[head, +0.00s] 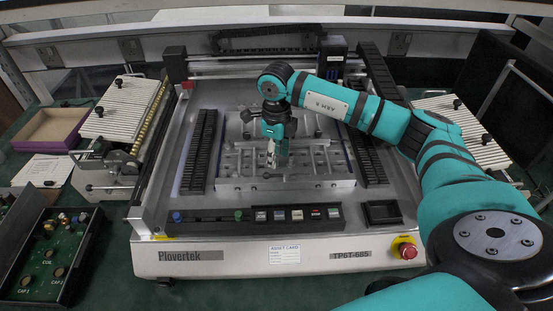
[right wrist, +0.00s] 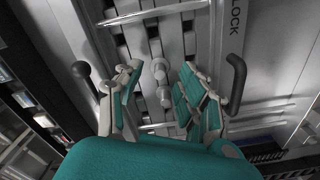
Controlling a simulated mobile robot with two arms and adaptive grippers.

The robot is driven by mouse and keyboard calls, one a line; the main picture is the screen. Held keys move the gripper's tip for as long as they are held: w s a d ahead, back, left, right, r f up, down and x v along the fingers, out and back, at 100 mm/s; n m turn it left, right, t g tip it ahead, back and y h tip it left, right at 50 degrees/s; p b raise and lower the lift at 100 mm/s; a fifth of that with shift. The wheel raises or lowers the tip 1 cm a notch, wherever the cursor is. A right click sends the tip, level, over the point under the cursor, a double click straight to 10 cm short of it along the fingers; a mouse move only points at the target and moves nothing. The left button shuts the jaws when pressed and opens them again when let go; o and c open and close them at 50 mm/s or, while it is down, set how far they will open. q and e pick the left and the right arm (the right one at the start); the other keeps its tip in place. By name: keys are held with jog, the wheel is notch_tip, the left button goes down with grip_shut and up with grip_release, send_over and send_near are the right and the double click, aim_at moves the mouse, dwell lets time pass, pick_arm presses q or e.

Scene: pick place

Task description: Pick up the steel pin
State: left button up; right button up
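My right gripper (head: 274,160) is over the middle of the machine's metal bed, pointing down. In the right wrist view its two fingers (right wrist: 158,88) are spread apart. Between them, in line, are small round-headed steel parts, which look like the steel pin (right wrist: 160,70). I cannot tell whether they are one pin or several. The fingers appear to stand on either side with gaps, and no grip shows. In the head view the spot under the fingertips is small and partly hidden by the gripper. My left gripper is not in view.
The bed plate (head: 310,183) carries several rods and posts. Black slotted racks (head: 199,152) flank it. A black handle (right wrist: 236,82) stands beside the fingers. A red stop button (head: 407,251) is at the machine's front right. A circuit board box (head: 42,262) lies left.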

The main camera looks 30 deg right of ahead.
jog(key=shift+f, duration=0.8)
grip_shut()
jog(key=shift+r, duration=0.15)
